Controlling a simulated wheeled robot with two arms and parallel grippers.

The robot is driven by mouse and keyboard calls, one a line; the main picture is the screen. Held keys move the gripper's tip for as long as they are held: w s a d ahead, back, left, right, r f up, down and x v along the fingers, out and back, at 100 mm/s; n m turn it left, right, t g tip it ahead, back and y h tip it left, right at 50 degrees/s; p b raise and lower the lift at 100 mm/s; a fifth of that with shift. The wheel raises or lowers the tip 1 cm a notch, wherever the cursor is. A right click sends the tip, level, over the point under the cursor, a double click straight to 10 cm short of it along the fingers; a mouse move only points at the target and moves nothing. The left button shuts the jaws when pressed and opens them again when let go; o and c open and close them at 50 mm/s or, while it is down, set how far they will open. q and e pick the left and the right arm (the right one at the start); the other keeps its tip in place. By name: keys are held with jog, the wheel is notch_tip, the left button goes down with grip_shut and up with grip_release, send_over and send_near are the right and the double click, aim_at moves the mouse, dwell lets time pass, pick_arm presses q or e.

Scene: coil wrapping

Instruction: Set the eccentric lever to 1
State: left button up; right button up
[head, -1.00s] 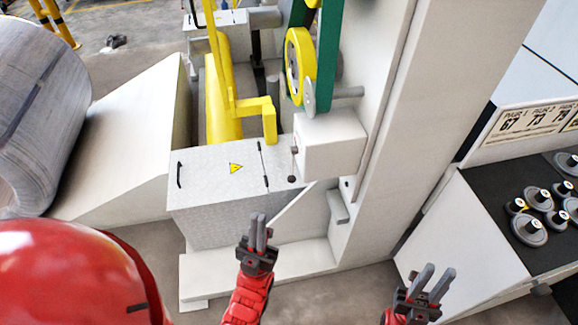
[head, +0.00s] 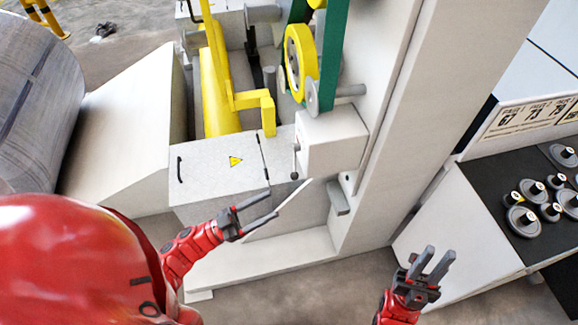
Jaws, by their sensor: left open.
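The eccentric lever appears to be the small dark rod with a ball end (head: 295,164) on the left face of the white box (head: 333,143). It hangs roughly downward; its setting marks cannot be read. My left gripper (head: 273,203) is open and empty, below and to the left of the lever and apart from it, with its fingers pointing right. My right gripper (head: 440,250) has its fingers apart and empty, low on the right, well away from the lever.
A grey metal cabinet (head: 215,170) with a warning sign stands left of the lever. A yellow bracket (head: 267,113) and a yellow ring with a green belt (head: 300,62) are above. A large coil (head: 40,100) stands left.

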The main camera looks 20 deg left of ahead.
pick_arm(q)
jog(key=w+a+f+n+g+y, duration=0.1)
jog(key=a+f+n+y, duration=0.3)
jog(key=a, duration=0.6)
jog(key=p, duration=0.3)
send_near(295, 163)
jog(key=w+d+f, duration=0.2)
jog(key=w+d, duration=0.1)
jog(key=d, duration=0.3)
jog(key=shift+w+d+f, duration=0.3)
jog(key=shift+w+d, duration=0.05)
jog(key=shift+c, duration=0.2)
grip_shut()
